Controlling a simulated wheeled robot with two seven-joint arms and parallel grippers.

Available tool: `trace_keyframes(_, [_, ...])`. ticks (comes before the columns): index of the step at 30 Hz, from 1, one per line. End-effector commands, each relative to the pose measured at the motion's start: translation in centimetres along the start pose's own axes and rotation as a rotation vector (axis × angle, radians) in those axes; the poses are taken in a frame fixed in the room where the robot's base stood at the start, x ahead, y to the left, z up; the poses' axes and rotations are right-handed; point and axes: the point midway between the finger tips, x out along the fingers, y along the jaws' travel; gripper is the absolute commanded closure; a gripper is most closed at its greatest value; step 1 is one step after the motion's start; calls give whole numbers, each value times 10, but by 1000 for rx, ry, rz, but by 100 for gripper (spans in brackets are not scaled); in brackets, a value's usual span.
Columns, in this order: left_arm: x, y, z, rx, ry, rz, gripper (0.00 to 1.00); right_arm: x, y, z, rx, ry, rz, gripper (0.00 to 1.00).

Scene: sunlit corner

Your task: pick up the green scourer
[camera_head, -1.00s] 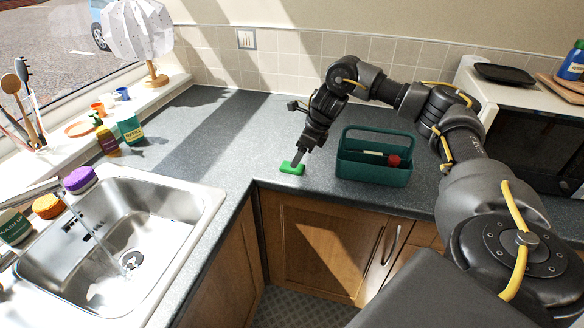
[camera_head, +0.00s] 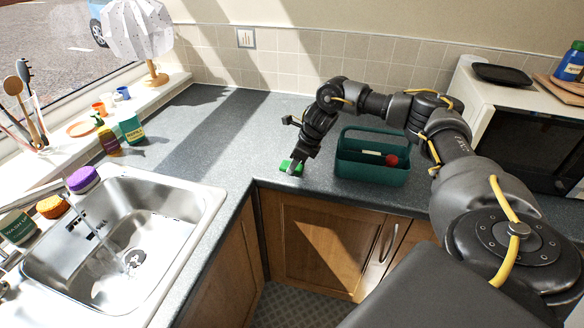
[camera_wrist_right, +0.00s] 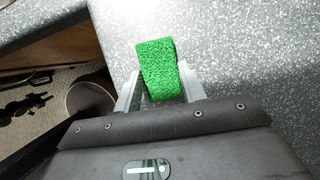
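The green scourer (camera_head: 290,167) lies on the grey worktop near its front edge, left of the green caddy. In the right wrist view the scourer (camera_wrist_right: 157,68) sits between my two fingers and reaches past their tips. My right gripper (camera_head: 296,165) is low over the worktop at the scourer and hides part of it. In the right wrist view my right gripper (camera_wrist_right: 160,76) is open, with one finger on each side of the scourer. The right-hand finger looks very close to it; I cannot tell if it touches. My left gripper is out of view.
The green caddy (camera_head: 372,176) stands just right of the scourer, holding a red-ended item. The sink (camera_head: 130,235) with running water is at the left. A microwave (camera_head: 520,135) stands at the right. The worktop (camera_head: 225,135) behind and left of the scourer is clear.

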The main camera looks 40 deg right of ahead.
Motion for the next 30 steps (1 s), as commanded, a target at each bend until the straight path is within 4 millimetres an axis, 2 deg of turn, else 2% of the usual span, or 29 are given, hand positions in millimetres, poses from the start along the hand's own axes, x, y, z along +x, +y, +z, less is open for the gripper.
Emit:
trace_keyframes(1, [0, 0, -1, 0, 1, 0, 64, 0, 0, 0, 0, 0, 0, 72])
trace_keyframes(3, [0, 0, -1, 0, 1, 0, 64, 0, 0, 0, 0, 0, 0, 81])
trace_keyframes(11, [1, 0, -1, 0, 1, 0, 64, -1, 0, 1, 0, -1, 0, 81])
trace_keyframes(17, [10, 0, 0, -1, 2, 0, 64, -12, 0, 6, -2, -4, -1, 81])
trace_keyframes(20, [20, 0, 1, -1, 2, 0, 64, -27, 0, 13, -3, -7, -3, 81])
trace_keyframes(27, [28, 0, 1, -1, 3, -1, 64, -95, 34, 3, -7, -6, -4, 81])
trace_keyframes(30, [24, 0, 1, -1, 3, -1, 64, -114, 51, -8, -6, -1, -3, 81])
